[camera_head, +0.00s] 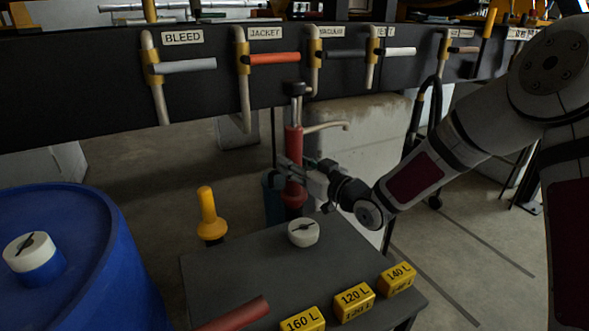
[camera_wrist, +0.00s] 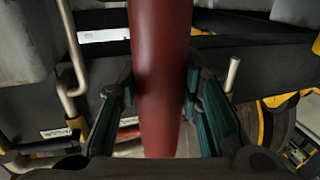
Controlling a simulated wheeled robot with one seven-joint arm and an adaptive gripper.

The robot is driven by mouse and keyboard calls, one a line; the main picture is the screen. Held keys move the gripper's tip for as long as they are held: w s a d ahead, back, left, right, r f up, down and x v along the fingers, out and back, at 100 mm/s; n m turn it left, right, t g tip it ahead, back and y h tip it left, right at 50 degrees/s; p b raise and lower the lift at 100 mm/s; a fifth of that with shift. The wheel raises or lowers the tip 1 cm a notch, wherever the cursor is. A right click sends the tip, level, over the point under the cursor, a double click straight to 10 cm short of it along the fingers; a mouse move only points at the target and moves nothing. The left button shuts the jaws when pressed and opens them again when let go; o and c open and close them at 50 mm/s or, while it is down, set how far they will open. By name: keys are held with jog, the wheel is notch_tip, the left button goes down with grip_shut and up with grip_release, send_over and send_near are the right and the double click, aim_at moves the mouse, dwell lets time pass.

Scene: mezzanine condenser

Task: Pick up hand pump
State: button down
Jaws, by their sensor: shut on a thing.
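The hand pump (camera_head: 294,145) is a red upright cylinder with a black top and a pale side spout, above the far edge of the grey table in the head view. My gripper (camera_head: 292,172) is shut around its lower body, coming from the right. In the wrist view the red pump body (camera_wrist: 160,70) runs down between the two green-padded fingers (camera_wrist: 158,110), which press on both sides. The fingers hide part of the pump's lower body. I cannot tell whether its bottom end touches anything.
A blue drum (camera_head: 100,230) stands left. A labelled valve panel (camera_head: 100,95) spans behind.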

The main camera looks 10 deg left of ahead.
notch_tip(320, 180, up, 28)
jog(key=p, duration=0.7)
jog(key=shift+f+p, duration=0.15)
jog(key=shift+p, duration=0.25)
jog(key=shift+d, duration=0.1)
